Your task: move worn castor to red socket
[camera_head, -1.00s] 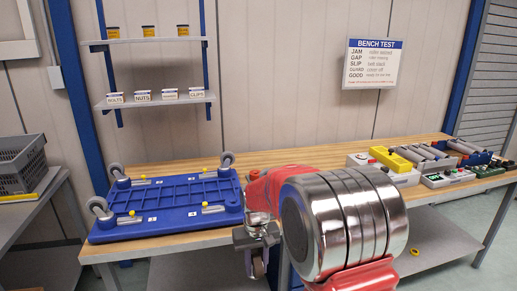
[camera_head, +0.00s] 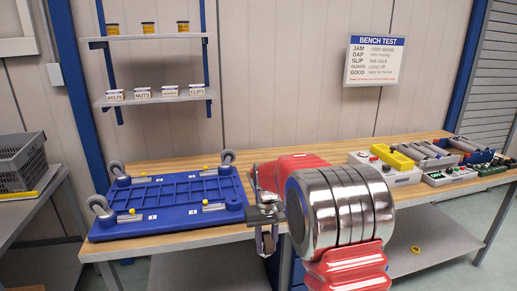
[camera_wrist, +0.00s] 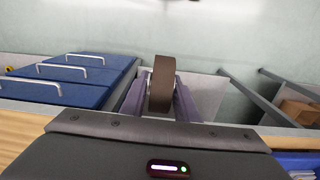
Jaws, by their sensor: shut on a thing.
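My gripper (camera_head: 262,214) is shut on a castor (camera_head: 267,241), which hangs below it off the bench's front edge. The castor's worn brown wheel (camera_wrist: 161,84) shows between the two fingers in the wrist view. A blue platform (camera_head: 172,201) lies underside up on the left of the bench, to the left of my gripper. Castors (camera_head: 101,207) stand on its left corners and on its far right corner (camera_head: 227,158). Yellow-knobbed latches (camera_head: 204,207) sit near the corners. The near right corner shows no castor. I cannot make out a red socket.
The wooden bench (camera_head: 300,150) has free room behind my arm. Test boxes and rollers (camera_head: 425,155) fill its right end. A shelf (camera_head: 155,98) with labelled bins stands behind. A grey crate (camera_head: 22,162) is at the far left. Blue drawers (camera_wrist: 60,80) show in the wrist view.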

